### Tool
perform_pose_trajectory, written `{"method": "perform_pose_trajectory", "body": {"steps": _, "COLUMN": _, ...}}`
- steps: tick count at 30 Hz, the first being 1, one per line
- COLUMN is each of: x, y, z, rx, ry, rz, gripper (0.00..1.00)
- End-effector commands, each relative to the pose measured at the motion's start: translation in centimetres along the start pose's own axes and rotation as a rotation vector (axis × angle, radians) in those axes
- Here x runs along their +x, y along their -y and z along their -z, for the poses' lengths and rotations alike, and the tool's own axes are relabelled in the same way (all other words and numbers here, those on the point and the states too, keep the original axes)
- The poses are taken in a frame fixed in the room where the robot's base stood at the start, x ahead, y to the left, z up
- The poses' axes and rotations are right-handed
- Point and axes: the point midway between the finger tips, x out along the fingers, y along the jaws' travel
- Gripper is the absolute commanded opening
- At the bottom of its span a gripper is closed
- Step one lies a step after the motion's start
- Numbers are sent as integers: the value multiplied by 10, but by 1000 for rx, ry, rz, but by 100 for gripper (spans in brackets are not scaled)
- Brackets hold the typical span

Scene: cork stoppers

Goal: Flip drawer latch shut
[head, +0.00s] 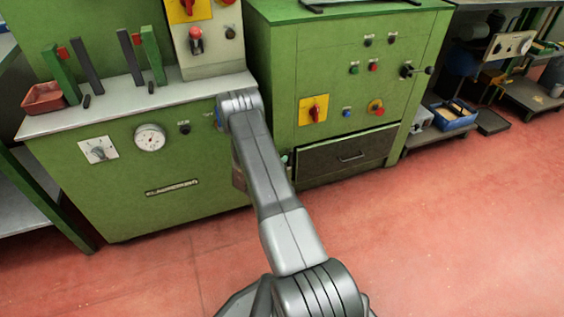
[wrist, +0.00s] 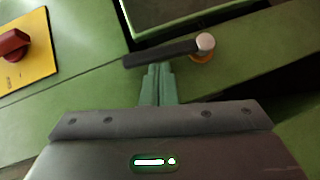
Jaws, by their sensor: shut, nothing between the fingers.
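The latch (wrist: 160,53) shows in the wrist view as a dark flat lever with a silver and orange pivot at its right end. It lies nearly level, tilted slightly up to the right, on a green surface. My gripper (wrist: 158,70) has its two greenish fingers together, with nothing between them. The fingertips are at the lever's lower edge, near its middle; I cannot tell whether they touch. In the head view the dark drawer (head: 340,160) with a small handle appears closed in the right green cabinet. My arm hides the latch and most of my gripper there.
A yellow plate with a red knob (wrist: 14,44) is left of the latch in the wrist view. The left green machine (head: 110,205) stands close beside my arm. A blue crate (head: 452,115) is on a low shelf at right. The red floor at right is clear.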

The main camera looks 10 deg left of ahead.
Motion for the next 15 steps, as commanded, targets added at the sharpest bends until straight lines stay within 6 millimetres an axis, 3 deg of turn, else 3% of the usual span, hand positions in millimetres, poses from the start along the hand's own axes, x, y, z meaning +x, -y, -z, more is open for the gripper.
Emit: {"method": "perform_pose_trajectory", "body": {"steps": 15, "x": 18, "y": -16, "z": -18, "rx": 189, "ry": 2, "rz": 187, "gripper": 0}}
